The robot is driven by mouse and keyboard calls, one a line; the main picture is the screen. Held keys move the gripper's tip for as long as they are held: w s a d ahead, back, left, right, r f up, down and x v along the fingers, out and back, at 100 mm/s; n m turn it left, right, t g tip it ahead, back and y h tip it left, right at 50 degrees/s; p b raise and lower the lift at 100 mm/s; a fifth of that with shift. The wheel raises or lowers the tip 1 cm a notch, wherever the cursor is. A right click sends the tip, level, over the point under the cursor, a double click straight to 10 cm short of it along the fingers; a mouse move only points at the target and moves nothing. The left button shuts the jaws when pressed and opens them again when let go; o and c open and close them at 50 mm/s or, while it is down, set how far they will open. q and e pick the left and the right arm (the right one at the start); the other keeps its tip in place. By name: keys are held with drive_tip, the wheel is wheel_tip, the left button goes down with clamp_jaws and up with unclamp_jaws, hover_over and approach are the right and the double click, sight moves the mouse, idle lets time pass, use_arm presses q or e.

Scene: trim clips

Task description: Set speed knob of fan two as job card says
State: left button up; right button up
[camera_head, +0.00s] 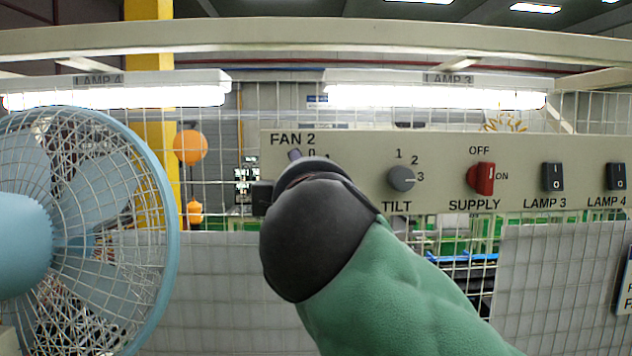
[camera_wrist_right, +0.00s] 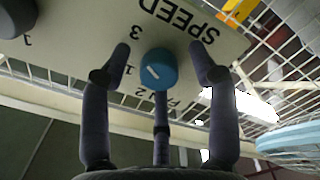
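The blue speed knob (camera_wrist_right: 158,68) sits on the beige panel, with an upside-down SPEED label (camera_wrist_right: 182,14) and the digits 3 and 1 beside it in the right wrist view. Its short white mark runs diagonally; I cannot tell which digit it points to. My right gripper (camera_wrist_right: 160,62) is open, its fingers apart on both sides of the knob, with a third finger below. No contact is clear. In the head view my right wrist hides the knob, below the FAN 2 label (camera_head: 292,140). A cut-off sign (camera_head: 625,285) at the right edge is unreadable. My left gripper is out of view.
Right of my wrist are the grey TILT knob (camera_head: 402,179), the red SUPPLY switch (camera_head: 480,179) and the black LAMP 3 (camera_head: 553,177) and LAMP 4 (camera_head: 616,177) rockers. A blue caged fan (camera_head: 172,235) stands left. Wire mesh is behind.

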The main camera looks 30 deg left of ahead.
drive_tip(key=shift+s, duration=0.1)
drive_tip(key=v, duration=1.2)
